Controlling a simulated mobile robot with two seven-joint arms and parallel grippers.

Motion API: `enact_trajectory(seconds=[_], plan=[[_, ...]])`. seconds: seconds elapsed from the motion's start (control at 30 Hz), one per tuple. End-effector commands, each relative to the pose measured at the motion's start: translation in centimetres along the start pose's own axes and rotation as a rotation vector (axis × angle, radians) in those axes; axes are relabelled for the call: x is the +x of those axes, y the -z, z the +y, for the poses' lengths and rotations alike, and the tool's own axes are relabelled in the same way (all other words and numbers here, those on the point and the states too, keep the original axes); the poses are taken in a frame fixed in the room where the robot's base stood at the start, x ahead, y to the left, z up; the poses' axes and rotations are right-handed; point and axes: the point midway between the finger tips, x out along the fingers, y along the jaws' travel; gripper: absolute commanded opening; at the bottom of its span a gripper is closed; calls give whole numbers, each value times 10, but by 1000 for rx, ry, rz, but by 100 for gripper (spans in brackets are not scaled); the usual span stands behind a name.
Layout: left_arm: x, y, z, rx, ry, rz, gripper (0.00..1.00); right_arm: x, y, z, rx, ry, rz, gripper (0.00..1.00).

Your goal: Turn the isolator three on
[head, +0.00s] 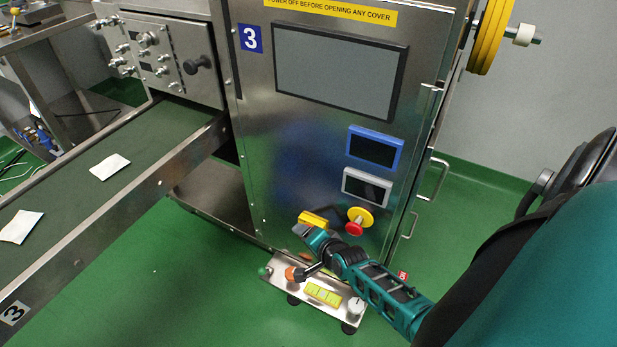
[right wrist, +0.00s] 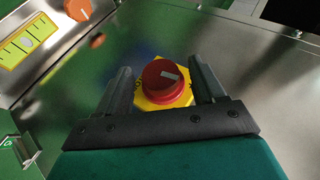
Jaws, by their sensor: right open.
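The isolator is a red rotary knob (right wrist: 165,82) on a yellow plate (right wrist: 150,104). A pale mark on the knob lies roughly horizontal in the right wrist view. In the head view only the yellow plate (head: 313,218) shows clearly, low on the steel cabinet marked 3; my gripper hides the knob. My right gripper (head: 305,231) is at the isolator. In the right wrist view its open fingers (right wrist: 162,70) stand on either side of the knob, and I cannot tell whether they touch it. My left gripper is out of view.
A red stop button on a yellow disc (head: 358,220) is just right of the isolator. Below is a steel control box (head: 274,267) with an orange knob (head: 297,273) and yellow label (head: 322,294). A green conveyor (head: 75,205) with white packets runs at left.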

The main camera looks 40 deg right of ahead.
Motion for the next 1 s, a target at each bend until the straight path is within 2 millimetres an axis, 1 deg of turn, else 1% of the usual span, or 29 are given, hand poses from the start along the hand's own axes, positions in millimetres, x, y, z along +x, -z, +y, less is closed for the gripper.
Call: enact_trajectory(seconds=[0.13, 0.27, 0.43, 0.6, 0.7, 0.83, 1.0], plan=[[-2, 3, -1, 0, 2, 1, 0, -4, 0, -1, 1, 0, 0, 69], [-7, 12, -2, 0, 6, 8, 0, -22, 1, -2, 1, -1, 0, 69], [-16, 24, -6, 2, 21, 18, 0, -61, 1, -4, 1, -2, 0, 69], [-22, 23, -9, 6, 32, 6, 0, -97, 1, -3, 1, -2, 0, 69], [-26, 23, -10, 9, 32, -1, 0, -112, 1, -2, 0, -2, -1, 69], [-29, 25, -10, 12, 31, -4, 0, -125, 0, -1, -1, -1, 0, 69], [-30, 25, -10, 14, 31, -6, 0, -130, 0, 0, 0, 0, 0, 69]])
